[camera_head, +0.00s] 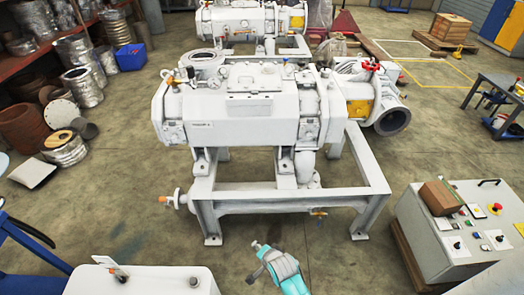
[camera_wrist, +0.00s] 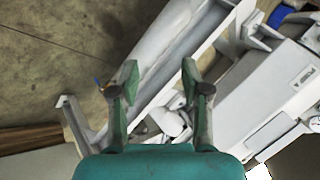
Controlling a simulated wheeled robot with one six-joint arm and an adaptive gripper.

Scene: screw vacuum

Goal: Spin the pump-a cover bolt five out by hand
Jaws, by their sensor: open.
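A white vacuum pump (camera_head: 240,115) stands on a white steel frame (camera_head: 265,205) in the middle of the head view. A raised cover (camera_head: 250,80) sits on its top, and a small label on its front is too small to read surely. I cannot make out cover bolt five in either view. My gripper (camera_wrist: 159,75) is open and empty, its two fingers spread over a long white beam (camera_wrist: 170,55) in the wrist view. In the head view my teal and grey arm end shows at the bottom, in front of the frame and apart from the pump.
A second white pump (camera_head: 250,18) stands behind. A grey control box (camera_head: 455,225) with a cardboard box (camera_head: 438,197) is at the lower right. A white cabinet (camera_head: 140,280) is at the lower left. Metal drums (camera_head: 80,85) line the left side. Floor is clear before the frame.

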